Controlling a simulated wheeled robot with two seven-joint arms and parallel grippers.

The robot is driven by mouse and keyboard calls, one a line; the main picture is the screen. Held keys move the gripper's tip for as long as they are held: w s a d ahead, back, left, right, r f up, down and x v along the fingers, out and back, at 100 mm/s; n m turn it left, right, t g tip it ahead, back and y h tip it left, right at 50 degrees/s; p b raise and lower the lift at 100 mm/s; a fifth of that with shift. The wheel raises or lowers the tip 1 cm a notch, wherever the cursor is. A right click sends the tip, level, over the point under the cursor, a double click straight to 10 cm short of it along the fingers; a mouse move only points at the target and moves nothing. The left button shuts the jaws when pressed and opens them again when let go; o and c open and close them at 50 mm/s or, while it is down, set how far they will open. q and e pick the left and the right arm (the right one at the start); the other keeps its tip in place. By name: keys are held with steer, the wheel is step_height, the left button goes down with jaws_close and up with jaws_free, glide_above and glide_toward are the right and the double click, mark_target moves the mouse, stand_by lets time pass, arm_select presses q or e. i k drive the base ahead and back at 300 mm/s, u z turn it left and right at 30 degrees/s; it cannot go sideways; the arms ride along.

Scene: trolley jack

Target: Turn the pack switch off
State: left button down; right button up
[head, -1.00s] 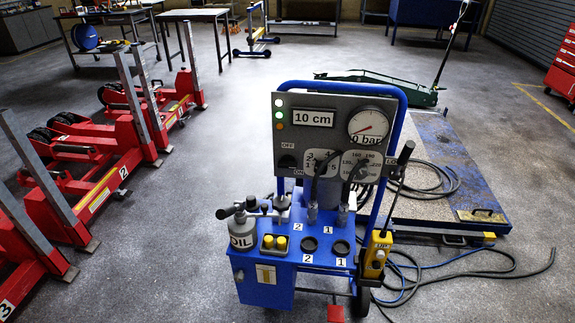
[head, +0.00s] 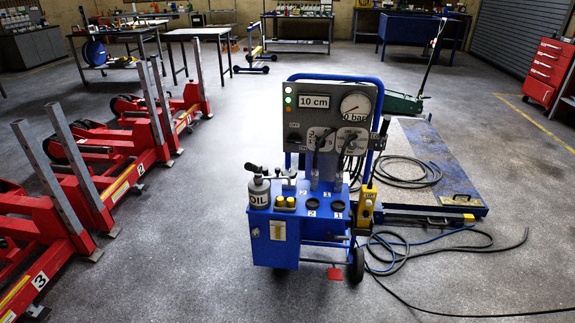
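The blue power pack cart (head: 275,240) stands in the middle of the head view, with a grey upright control panel (head: 318,103) under its blue handle. The pack switch (head: 294,137) is a small dark knob at the panel's lower left. Its markings are too small to read now, so I cannot tell its setting. Small lamps (head: 288,100) run down the panel's left edge and the green one looks lit. A "10 cm" display and a round gauge (head: 355,107) marked "0 bar" are at the panel's top. Neither of my grippers is in view.
Red lifting columns (head: 110,185) stand along the left. A blue platform (head: 450,165) and a green trolley jack (head: 405,103) are at the right behind the cart. Hoses (head: 440,250) lie on the floor right of the cart. The floor in front is clear.

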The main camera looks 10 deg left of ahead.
mark_target(293, 138)
steer(key=u, duration=1.3)
steer(key=i, duration=1.25)
steer(key=z, duration=0.55)
steer(key=i, duration=0.8)
steer(key=z, duration=0.75)
